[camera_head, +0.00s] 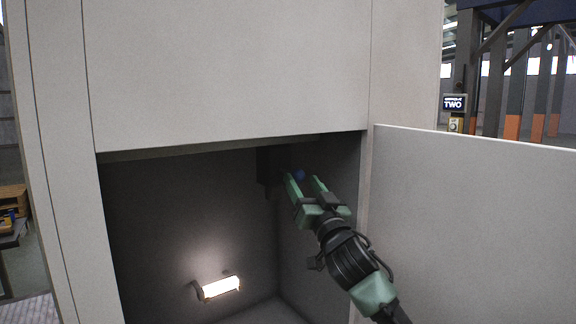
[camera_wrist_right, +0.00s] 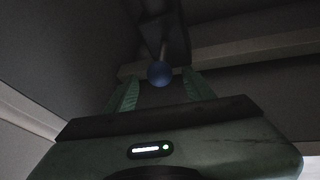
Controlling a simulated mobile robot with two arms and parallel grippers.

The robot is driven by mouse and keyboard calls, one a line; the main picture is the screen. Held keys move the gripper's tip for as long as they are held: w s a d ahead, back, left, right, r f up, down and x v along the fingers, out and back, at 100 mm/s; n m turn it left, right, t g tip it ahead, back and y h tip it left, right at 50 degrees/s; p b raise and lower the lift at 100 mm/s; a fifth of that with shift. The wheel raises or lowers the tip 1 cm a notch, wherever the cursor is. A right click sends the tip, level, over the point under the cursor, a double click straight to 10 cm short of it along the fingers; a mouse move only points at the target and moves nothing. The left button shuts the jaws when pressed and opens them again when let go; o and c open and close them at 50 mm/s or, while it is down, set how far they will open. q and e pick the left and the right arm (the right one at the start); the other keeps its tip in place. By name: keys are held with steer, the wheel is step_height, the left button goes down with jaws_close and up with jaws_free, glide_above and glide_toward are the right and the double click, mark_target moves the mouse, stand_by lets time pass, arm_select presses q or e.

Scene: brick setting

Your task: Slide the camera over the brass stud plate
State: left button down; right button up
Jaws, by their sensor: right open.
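My right gripper (camera_head: 303,183) reaches into the open grey compartment, its green fingers apart. A blue ball (camera_head: 299,174) shows near its fingertips. In the right wrist view the blue ball (camera_wrist_right: 160,74) sits on a thin rod below a dark bracket (camera_wrist_right: 165,28), in the gap beyond or between the two fingers; contact cannot be told. In the head view a dark box (camera_head: 268,166) hangs at the compartment's upper back, beside the ball. I cannot tell whether this is the camera. No brass stud plate can be made out. My left gripper is not in view.
A lit lamp (camera_head: 219,288) is low on the compartment's back wall. The grey door (camera_head: 470,220) stands open at the right. A top edge (camera_head: 225,147) runs close above my gripper. The compartment's lower middle is free.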

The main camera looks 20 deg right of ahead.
mark_target(283, 168)
steer(key=p+x, duration=0.2)
steer(key=x, duration=0.4)
steer(key=shift+w+p, duration=0.25)
steer(key=shift+p, duration=0.05)
jaws_close()
stand_by(1.2)
